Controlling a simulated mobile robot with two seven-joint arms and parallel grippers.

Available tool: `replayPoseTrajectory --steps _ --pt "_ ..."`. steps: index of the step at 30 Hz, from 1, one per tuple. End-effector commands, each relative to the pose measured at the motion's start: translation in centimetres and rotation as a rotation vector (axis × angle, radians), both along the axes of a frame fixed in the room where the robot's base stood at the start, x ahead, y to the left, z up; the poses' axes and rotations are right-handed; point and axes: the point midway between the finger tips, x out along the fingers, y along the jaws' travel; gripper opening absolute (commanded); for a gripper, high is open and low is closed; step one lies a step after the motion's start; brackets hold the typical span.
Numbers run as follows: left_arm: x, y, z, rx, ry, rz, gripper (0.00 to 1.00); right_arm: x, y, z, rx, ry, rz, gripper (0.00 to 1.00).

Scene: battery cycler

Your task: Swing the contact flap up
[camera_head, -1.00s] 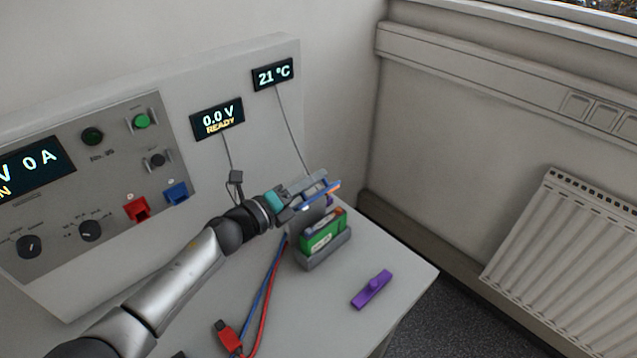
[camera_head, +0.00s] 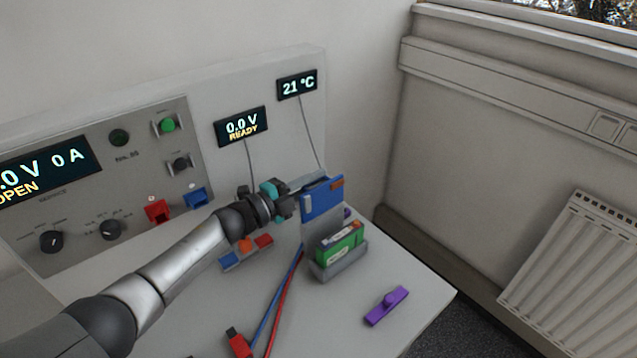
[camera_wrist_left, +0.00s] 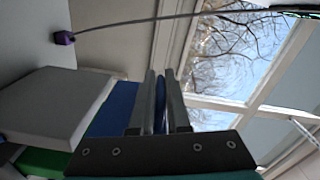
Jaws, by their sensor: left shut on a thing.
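The blue contact flap (camera_head: 322,203) with an orange patch stands about upright above the battery cradle, its broad face toward the head camera. A green battery (camera_head: 345,243) sits in the grey cradle (camera_head: 338,268) below it. In the left wrist view the fingers (camera_wrist_left: 160,103) close on the blue flap (camera_wrist_left: 113,108), with the grey cradle (camera_wrist_left: 55,108) at left. The flap's hinge is hard to make out. My right gripper is not in view.
A purple piece (camera_head: 387,306) lies at the table's right. Red and blue leads run across the table near a red plug (camera_head: 238,343). A blue, orange and red piece (camera_head: 246,247) lies below my left arm. The cycler panel (camera_head: 90,185) stands behind.

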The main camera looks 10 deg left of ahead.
Motion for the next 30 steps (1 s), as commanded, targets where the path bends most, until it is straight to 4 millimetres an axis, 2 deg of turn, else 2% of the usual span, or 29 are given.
replayPoseTrajectory --steps 20,21,28,30 --pt "0.38 0.28 0.09 -0.048 0.041 0.0 0.0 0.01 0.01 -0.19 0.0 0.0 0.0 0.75" --pt "0.38 0.28 0.09 -0.048 0.041 0.0 0.17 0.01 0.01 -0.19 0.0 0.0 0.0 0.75" --pt "0.34 0.29 -0.04 -0.046 0.042 0.0 0.42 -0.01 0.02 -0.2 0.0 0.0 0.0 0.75" --pt "0.33 0.29 -0.08 -0.045 0.042 0.0 0.42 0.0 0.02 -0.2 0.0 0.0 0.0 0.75"
